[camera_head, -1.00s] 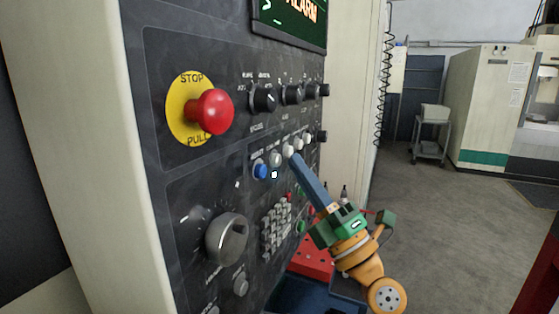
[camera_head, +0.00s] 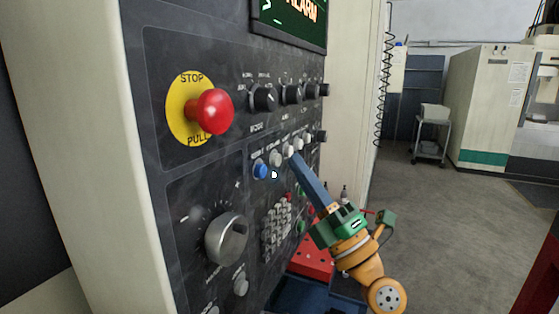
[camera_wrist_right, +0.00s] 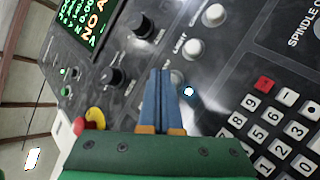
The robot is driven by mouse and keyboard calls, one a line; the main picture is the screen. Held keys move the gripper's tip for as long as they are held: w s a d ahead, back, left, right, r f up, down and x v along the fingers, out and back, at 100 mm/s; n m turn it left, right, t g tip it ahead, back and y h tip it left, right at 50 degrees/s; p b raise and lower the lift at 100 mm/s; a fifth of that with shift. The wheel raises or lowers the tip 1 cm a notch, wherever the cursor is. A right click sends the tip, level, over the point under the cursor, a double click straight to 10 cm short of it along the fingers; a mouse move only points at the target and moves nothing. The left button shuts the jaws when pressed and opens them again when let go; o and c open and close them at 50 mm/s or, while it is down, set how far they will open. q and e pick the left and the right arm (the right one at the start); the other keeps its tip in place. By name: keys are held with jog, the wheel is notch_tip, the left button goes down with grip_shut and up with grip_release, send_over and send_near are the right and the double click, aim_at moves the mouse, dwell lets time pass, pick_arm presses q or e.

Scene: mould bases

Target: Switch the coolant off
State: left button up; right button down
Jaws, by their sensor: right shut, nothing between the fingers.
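The machine's control panel (camera_head: 222,65) has a slanted row of round push buttons. The near one is blue (camera_head: 261,169); the others, such as a white button (camera_head: 275,158), are pale. No coolant label can be read. My right gripper (camera_head: 294,157) is shut and empty, its blue fingertips at a pale button (camera_head: 288,150) in mid-row; I cannot tell if they touch. In the right wrist view the fingertips (camera_wrist_right: 162,73) partly hide a pale button (camera_wrist_right: 177,77), below one labelled LIGHT (camera_wrist_right: 193,48). My left gripper is not in view.
Around the row are a red stop button (camera_head: 212,111), black rotary knobs (camera_head: 263,98), a large grey dial (camera_head: 227,240) and a keypad (camera_head: 277,225). Open floor and a cart (camera_head: 429,140) lie to the right.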

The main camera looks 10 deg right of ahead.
jog(key=shift+a, duration=0.1)
dwell(0.7)
jog(key=shift+w+a, duration=0.25)
jog(key=shift+a, duration=0.05)
jog(key=shift+w+a, duration=0.2)
jog(key=shift+a, duration=0.05)
dwell(0.8)
jog(key=shift+d, duration=0.1)
jog(key=shift+s+d+p, duration=0.3)
jog(key=shift+s+d, duration=0.15)
jog(key=shift+d, duration=0.05)
jog(key=s+d, duration=0.1)
jog(key=d, duration=0.1)
jog(key=s+d, duration=0.1)
jog(key=d, duration=0.1)
jog(key=shift+s+p, duration=0.3)
jog(key=shift+s, duration=0.1)
dwell(0.6)
